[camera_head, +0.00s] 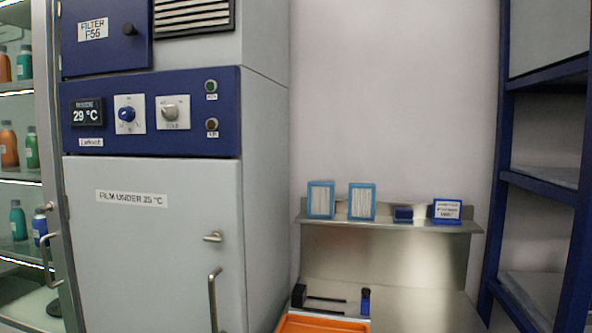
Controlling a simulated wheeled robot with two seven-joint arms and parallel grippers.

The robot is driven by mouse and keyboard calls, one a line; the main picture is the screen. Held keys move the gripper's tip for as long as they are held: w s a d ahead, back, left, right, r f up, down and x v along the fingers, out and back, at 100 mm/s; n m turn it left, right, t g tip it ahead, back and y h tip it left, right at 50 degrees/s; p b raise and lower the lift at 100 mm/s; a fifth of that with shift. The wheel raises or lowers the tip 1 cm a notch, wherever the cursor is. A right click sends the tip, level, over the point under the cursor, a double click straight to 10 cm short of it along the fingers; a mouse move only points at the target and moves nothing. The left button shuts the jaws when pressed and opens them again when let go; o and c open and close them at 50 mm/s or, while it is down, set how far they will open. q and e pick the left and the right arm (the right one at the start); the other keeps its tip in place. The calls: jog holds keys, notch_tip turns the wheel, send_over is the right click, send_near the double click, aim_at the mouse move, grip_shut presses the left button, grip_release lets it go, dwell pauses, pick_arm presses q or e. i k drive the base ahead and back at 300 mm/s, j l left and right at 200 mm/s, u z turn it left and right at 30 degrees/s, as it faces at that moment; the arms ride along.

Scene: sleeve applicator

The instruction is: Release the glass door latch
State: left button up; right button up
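The glass door is at the far left, in front of lit shelves with several bottles; its grey frame (45,110) runs up beside the cabinet. A small metal latch (45,207) sits on the door's right edge. A curved metal door handle (47,262) is just below it. I cannot tell from this view whether the latch is engaged. Neither of my grippers is in view.
A grey cabinet door (150,250) labelled "FILM UNDER 25 °C" has its own latch (213,237) and handle (213,298). A blue control panel (200,140) reads 29 °C. A steel bench (425,310) with an orange tray (320,326) stands to the right, beside a blue rack (497,170).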

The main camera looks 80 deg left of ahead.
aim_at(50, 206)
jog(key=u, duration=4.35)
jog(key=i+j+z, duration=0.1)
jog(key=i+j, duration=0.2)
jog(key=i+j+z, duration=0.15)
jog(key=i+j, duration=0.15)
jog(key=i+j+z, duration=0.1)
jog(key=i+j, duration=0.2)
jog(key=i+j+z, duration=0.1)
jog(key=i+j, duration=0.2)
jog(key=j, duration=0.15)
jog(key=i+j+z, duration=0.1)
jog(key=i+j, duration=0.15)
jog(key=j, duration=0.15)
jog(key=i+j+z, duration=0.15)
jog(key=j, duration=0.3)
jog(key=i+j+z, duration=0.1)
jog(key=i+j, duration=0.2)
jog(key=j, duration=0.15)
jog(key=i+j+z, duration=0.1)
jog(key=j, duration=0.35)
jog(key=i, duration=0.1)
